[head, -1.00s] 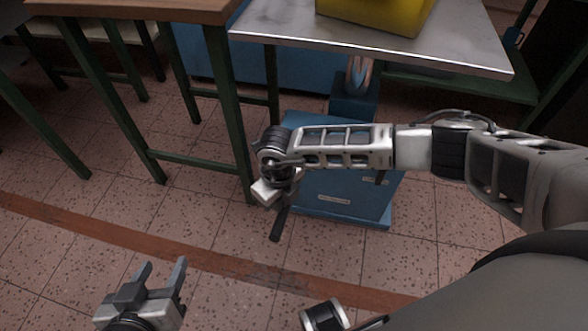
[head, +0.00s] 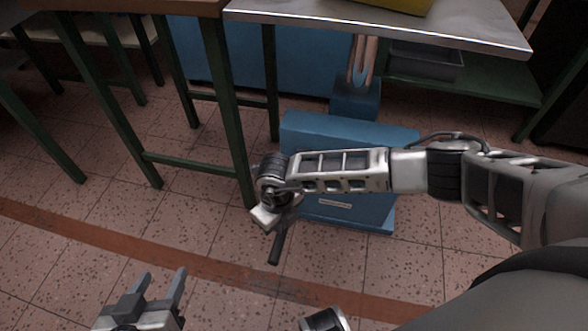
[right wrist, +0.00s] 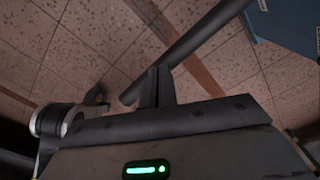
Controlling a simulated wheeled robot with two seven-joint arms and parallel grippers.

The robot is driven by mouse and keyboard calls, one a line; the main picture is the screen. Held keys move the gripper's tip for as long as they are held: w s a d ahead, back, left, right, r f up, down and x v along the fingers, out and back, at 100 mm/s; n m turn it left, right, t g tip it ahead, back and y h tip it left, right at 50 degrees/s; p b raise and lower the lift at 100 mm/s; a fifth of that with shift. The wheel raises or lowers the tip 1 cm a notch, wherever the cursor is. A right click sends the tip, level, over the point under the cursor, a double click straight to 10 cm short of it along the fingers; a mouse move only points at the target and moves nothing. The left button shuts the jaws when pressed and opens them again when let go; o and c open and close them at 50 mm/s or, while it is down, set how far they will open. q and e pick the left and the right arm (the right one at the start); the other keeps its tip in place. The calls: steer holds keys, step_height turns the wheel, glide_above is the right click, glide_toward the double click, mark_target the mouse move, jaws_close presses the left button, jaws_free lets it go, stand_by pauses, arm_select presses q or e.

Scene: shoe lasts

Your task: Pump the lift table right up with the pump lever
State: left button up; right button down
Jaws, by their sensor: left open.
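The lift table has a grey metal top (head: 470,30) at the upper right of the head view and a blue base (head: 345,130) on the floor below it. My right forearm hides part of the base. The pump lever (head: 277,247) is a dark bar whose end sticks out below my right gripper (head: 272,215). In the right wrist view the lever (right wrist: 200,40) runs slantwise across the fingers of the right gripper (right wrist: 157,85), which look shut on it. My left gripper (head: 155,290) is open and empty over the floor at the lower left.
A yellow object (head: 405,5) stands on the metal top. A wooden table with green legs (head: 228,110) stands close on the left. A grey bin (head: 425,62) sits on a green shelf (head: 490,80) behind. The tiled floor (head: 60,265) in front is clear.

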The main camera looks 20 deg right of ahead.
arm_select(q)
steer(key=shift+f, duration=0.4)
arm_select(e)
steer(key=shift+s+d+f, duration=0.2)
steer(key=shift+s+f, duration=0.05)
steer(key=shift+f, duration=0.45)
arm_select(q)
steer(key=w+d+f+g+h, duration=0.1)
steer(key=d+f+g, duration=0.2)
arm_select(e)
steer(key=shift+w+a+r+p, duration=0.1)
steer(key=shift+w+r+p, duration=0.05)
steer(key=shift+r+p, duration=0.15)
arm_select(q)
steer(key=s+a+r+t+y+p, duration=0.1)
steer(key=a+r+t+p, duration=0.1)
steer(key=r+p, duration=0.8)
step_height(320, 180, up, 4)
steer(key=shift+a+f+t, duration=0.25)
steer(key=shift+a+t, duration=0.15)
steer(key=shift+a, duration=0.15)
arm_select(e)
step_height(320, 180, up, 13)
steer(key=w+d, duration=0.1)
steer(key=w, duration=0.1)
steer(key=shift+r, duration=0.2)
